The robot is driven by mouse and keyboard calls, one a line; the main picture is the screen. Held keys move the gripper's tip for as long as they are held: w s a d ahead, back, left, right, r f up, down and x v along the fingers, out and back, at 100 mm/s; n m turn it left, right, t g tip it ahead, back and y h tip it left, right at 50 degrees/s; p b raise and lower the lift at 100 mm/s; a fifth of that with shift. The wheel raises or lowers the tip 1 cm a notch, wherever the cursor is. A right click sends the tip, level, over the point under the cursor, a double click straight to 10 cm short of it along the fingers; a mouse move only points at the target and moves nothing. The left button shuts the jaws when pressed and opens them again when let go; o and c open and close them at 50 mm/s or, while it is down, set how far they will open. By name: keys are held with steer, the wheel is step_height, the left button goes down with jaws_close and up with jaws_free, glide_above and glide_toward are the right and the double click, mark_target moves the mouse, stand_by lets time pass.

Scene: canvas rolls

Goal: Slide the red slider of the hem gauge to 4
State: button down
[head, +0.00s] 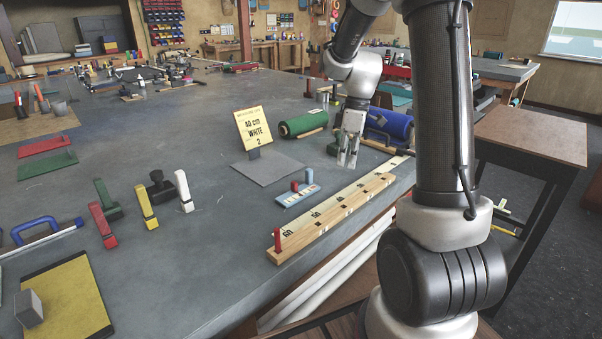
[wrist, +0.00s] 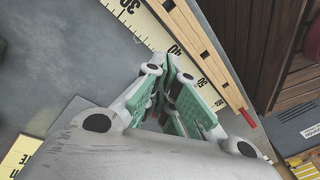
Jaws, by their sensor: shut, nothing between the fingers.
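The hem gauge looks to be the small pale blue plate (head: 297,195) with dark markings, lying flat on the grey table in the head view. A small red slider (head: 295,186) stands on it, with a blue block (head: 309,178) beside it. The slider's exact mark is too small to read. My gripper (head: 347,162) is shut and empty, pointing down, behind and to the right of the gauge, apart from it. In the wrist view my gripper (wrist: 168,75) covers the middle, and I cannot make out the gauge there.
A long wooden rail with a yellow scale (head: 335,216) and a red peg (head: 277,240) runs along the table edge. A yellow sign (head: 254,128), a green roll (head: 302,122) and a blue roll (head: 388,124) stand behind. Clamps (head: 146,206) lie left. Table between clamps and gauge is clear.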

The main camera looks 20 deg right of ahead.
steer(key=d+m+y, duration=0.1)
steer(key=m+y, duration=0.1)
steer(key=m+t+y, duration=0.3)
glide_toward(294, 186)
steer(key=w+f, duration=0.1)
steer(key=w+a+f, duration=0.1)
steer(key=f, duration=0.1)
steer(key=w+a+f, duration=0.1)
steer(key=f, duration=0.1)
steer(key=shift+w+f, duration=0.15)
steer(key=shift+w, duration=0.15)
steer(key=shift+s+a, duration=0.25)
steer(key=shift+a, duration=0.45)
